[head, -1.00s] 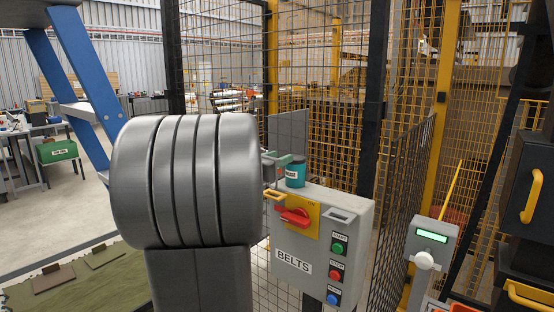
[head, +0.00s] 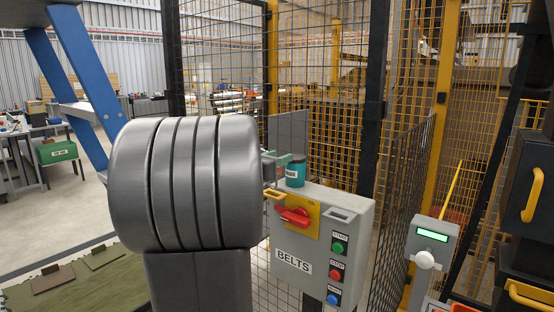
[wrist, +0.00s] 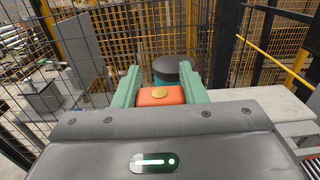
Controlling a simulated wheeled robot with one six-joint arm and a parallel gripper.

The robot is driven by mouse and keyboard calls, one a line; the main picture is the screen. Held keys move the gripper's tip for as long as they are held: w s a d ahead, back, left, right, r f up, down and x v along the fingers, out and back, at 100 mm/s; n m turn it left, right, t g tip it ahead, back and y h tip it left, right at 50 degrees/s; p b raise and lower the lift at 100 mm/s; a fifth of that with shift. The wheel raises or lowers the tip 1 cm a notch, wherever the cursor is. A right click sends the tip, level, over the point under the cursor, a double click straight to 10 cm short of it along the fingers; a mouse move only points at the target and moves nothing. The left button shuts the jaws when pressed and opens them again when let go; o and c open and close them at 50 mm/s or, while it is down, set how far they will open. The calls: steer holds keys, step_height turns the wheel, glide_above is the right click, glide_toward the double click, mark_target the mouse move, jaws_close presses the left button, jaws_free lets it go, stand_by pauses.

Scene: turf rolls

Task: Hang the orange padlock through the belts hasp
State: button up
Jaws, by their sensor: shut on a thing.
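The orange padlock (wrist: 160,96) shows in the wrist view, held between the green fingers of my gripper (wrist: 160,80). A round brass-coloured spot is on its near face; its shackle cannot be made out. In the head view my gripper (head: 284,161) is by the upper left of the grey BELTS box (head: 355,240), partly behind my large grey arm link. The box carries a red rotary handle (head: 294,216) on a yellow plate. A yellow loop (head: 277,195), apparently the hasp, sticks out left of the handle, just below my gripper. The padlock's contact with it cannot be seen.
A teal tin with a dark lid (head: 296,172) stands on the box top, close beyond my gripper. Green, red and blue buttons (head: 336,273) line the box's right side. Mesh fencing (head: 410,190) stands behind. A grey post with a green display (head: 432,236) is at right.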

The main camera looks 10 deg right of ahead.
steer(key=shift+f+b, duration=0.15)
steer(key=shift+b, duration=0.15)
stand_by(0.6)
steer(key=shift+f+b, duration=0.3)
steer(key=shift+f, duration=0.05)
steer(key=shift+f+b, duration=1.95)
steer(key=shift+f, duration=0.15)
steer(key=o, duration=1.1)
steer(key=shift+r, duration=0.1)
steer(key=shift+s+a, duration=0.1)
steer(key=v, duration=1.3)
steer(key=shift+s+a, duration=0.2)
